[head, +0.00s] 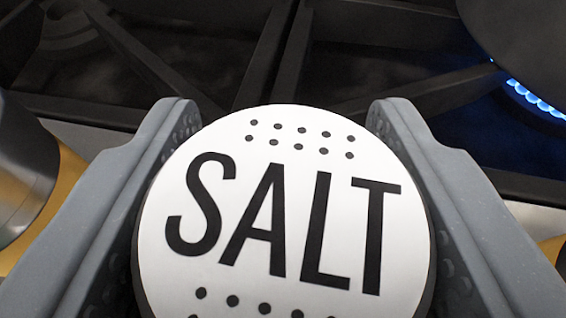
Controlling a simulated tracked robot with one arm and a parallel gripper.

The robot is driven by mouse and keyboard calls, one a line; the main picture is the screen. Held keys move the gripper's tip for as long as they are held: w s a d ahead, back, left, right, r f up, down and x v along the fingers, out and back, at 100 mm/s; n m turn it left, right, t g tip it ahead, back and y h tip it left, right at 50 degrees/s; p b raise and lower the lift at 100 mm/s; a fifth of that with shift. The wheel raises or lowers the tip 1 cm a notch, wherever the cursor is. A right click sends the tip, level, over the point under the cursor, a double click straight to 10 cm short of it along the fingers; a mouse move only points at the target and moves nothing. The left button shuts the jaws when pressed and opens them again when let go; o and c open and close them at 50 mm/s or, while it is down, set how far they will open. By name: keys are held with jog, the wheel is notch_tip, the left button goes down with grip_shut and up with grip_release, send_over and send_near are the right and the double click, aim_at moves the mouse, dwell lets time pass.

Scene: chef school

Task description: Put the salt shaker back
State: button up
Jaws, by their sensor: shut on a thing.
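The salt shaker (285,215) is close in front of the camera, its round white top facing me. The top reads "SALT" in black, with rows of dark holes above and below the word. My gripper (283,125) is shut on the shaker, one grey finger on its left side and one on its right. The shaker's body is hidden below its top, so I cannot tell whether it touches anything beneath.
A dark stove with black grates (270,60) lies beyond the shaker. A blue gas flame (533,98) burns at the right under a dark round pan or pot (520,40). A grey metallic object (22,165) stands at the left edge.

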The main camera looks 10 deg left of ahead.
jog(key=shift+f, duration=0.1)
jog(key=o, duration=1.1)
jog(key=shift+s, duration=0.1)
jog(key=v, duration=1.2)
notch_tip(320, 180, up, 27)
jog(key=w+d+m+t+h, duration=0.1)
jog(key=w+d+h, duration=0.1)
jog(key=d+h, duration=0.15)
jog(key=s+a+r, duration=0.2)
jog(key=s+r, duration=0.5)
jog(key=r, duration=0.4)
jog(key=s+a+r+m, duration=0.1)
jog(key=s+a+r, duration=0.2)
jog(key=s+r, duration=0.5)
notch_tip(320, 180, up, 4)
jog(key=shift+s+a+f+t+y, duration=0.2)
jog(key=shift+s+f+t+y, duration=0.1)
jog(key=shift+y, duration=0.15)
